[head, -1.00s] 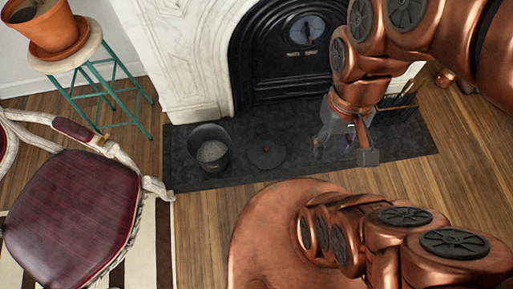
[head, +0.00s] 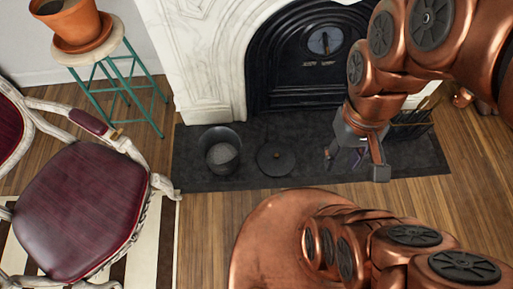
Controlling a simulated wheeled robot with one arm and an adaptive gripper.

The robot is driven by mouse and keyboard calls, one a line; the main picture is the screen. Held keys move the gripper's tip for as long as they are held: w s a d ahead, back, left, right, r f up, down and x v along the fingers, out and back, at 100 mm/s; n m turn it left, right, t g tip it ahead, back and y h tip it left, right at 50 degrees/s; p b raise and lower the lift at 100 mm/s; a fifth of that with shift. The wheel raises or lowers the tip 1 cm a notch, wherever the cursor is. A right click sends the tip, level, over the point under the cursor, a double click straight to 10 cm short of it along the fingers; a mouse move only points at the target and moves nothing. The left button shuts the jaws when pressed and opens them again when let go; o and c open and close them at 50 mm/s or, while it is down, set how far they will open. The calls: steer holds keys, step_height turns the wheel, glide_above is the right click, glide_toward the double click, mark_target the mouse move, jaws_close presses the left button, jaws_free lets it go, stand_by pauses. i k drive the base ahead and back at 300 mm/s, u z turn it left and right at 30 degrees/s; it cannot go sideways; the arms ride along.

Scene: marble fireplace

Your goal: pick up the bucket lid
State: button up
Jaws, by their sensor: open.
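The bucket lid (head: 276,158) is a dark round disc with a small knob on top. It lies flat on the dark hearth slab (head: 205,180), just right of the bucket. The dark bucket (head: 220,150) stands upright with its top uncovered and pale grey contents inside. My gripper (head: 354,168) hangs over the hearth to the right of the lid, pointing down, with a clear gap between them. It is open, and I see nothing held in it.
The marble fireplace (head: 200,60) with its black insert (head: 310,60) stands behind the hearth. A red upholstered chair (head: 80,210) is at left. A potted plant stand (head: 105,65) is at back left. A dark fire-tool holder (head: 410,125) stands right of my gripper.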

mark_target(275, 158)
steer(key=u, duration=2.65)
steer(key=i, duration=0.7)
steer(key=z, duration=2)
